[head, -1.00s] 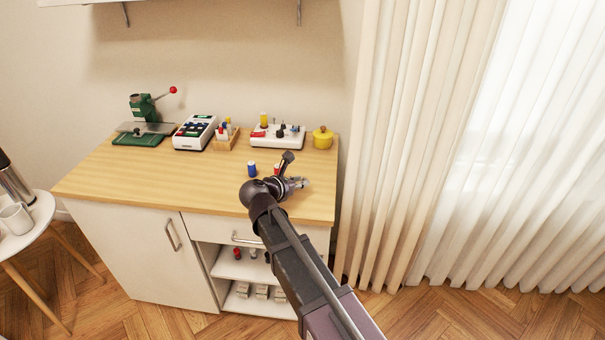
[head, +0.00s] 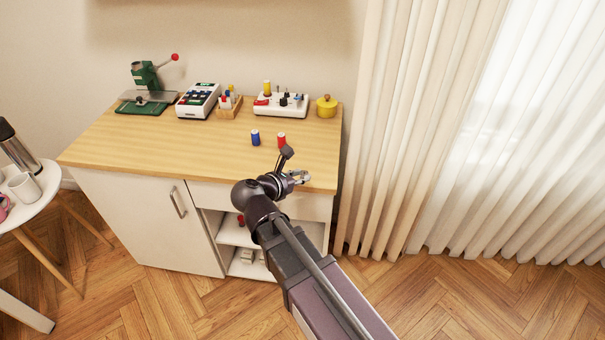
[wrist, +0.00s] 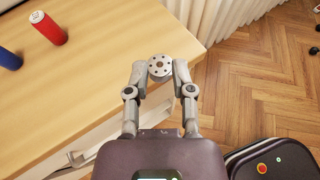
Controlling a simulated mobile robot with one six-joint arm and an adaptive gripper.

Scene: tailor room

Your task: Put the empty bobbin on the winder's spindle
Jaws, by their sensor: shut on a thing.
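My gripper (wrist: 160,72) is shut on the empty bobbin (wrist: 160,67), a pale grey disc with small holes around a centre hole. In the wrist view the bobbin sits between the two fingertips, over the front edge of the counter. In the head view my gripper (head: 301,177) is at the counter's front right, and the bobbin is too small there to make out well. The winder (head: 281,105) is a white box at the back right of the counter, with a yellow spool on its left part and dark small parts on top. Its spindle is not clear at this size.
A blue spool (head: 255,138) and a red spool (head: 281,140) stand on the counter (head: 170,150) between my gripper and the winder. A yellow pot (head: 327,107) stands right of the winder; a wooden rack (head: 229,107) stands left. The counter's left middle is clear.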

